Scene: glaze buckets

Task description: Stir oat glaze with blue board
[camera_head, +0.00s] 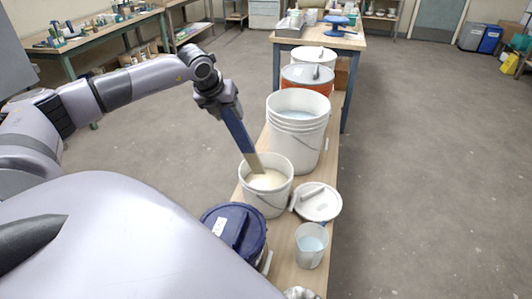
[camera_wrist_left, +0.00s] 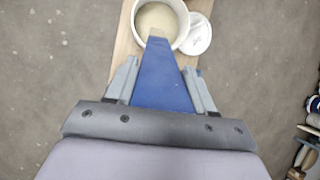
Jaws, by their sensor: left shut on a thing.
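My left gripper (camera_head: 222,106) is shut on the upper part of a blue board (camera_head: 236,132). The board slants down to a bare, tan lower end that reaches into a white bucket (camera_head: 265,204) of cream-coloured oat glaze (camera_head: 268,179). How deep the tip sits in the glaze is hard to tell. In the left wrist view, the blue board (camera_wrist_left: 165,78) runs out between the fingers of the gripper (camera_wrist_left: 163,85) toward the bucket (camera_wrist_left: 183,33) with the glaze (camera_wrist_left: 157,20). My right gripper is not in view.
A white lid (camera_head: 320,203) lies right of the glaze bucket, near a clear cup (camera_head: 310,246) of pale liquid. A blue-lidded bucket (camera_head: 235,230) stands in front. A tall white bucket (camera_head: 298,130) and an orange bucket (camera_head: 306,78) stand behind on the narrow wooden bench (camera_head: 334,150).

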